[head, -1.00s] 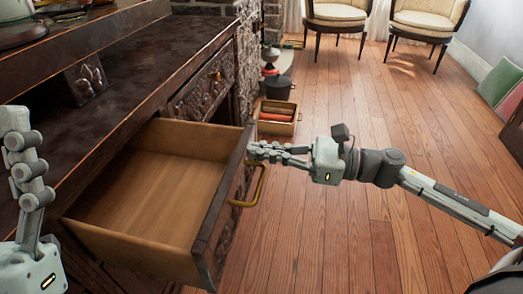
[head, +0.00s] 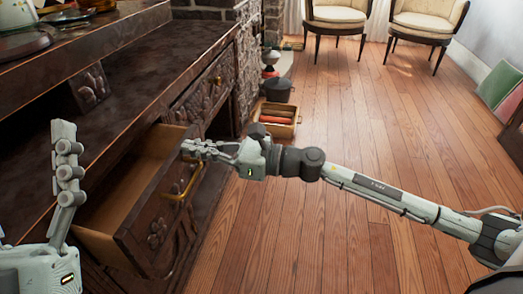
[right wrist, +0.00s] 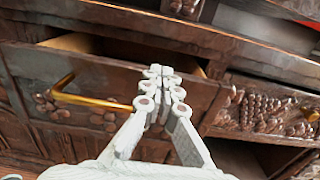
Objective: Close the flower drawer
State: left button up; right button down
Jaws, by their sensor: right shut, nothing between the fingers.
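The flower drawer (head: 150,232) is partly open in the head view, its light wooden inside (head: 125,190) showing. Its dark carved front carries a brass handle (head: 181,187). In the right wrist view the drawer front (right wrist: 110,78) and handle (right wrist: 80,95) show, with a narrow opening above the front. My right gripper (head: 187,149) is shut and empty, its fingertips at the drawer front's upper edge, beyond the handle; contact is hard to tell. Its fingers also show in the right wrist view (right wrist: 160,72). My left gripper (head: 67,160) is at the left, seen side-on, apart from the drawer.
The dark cabinet (head: 130,75) runs along the left, with a shut carved drawer (head: 205,88) beyond the open one. A wooden crate (head: 278,130) and a dark pot (head: 277,90) stand on the floor. Chairs (head: 335,20) are far back. The wooden floor at right is clear.

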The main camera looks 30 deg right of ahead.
pick_arm(q)
jog(key=shift+w+d+f+g+y+p, duration=0.1)
jog(key=shift+w+d+f+g+p, duration=0.25)
jog(key=shift+f+g, duration=0.4)
jog(key=shift+w+d+f+g+y+p, duration=0.1)
jog(key=shift+w+d+f+g+p, duration=0.3)
jog(key=shift+f+g, duration=0.3)
jog(key=shift+w+d+f+g+y+p, duration=0.1)
jog(key=shift+w+d+f+g+p, duration=0.1)
jog(key=shift+w+f+g, duration=0.4)
pick_arm(e)
jog(key=x, duration=0.8)
pick_arm(q)
jog(key=shift+s+f, duration=0.2)
pick_arm(e)
jog(key=shift+s+d+f, duration=0.1)
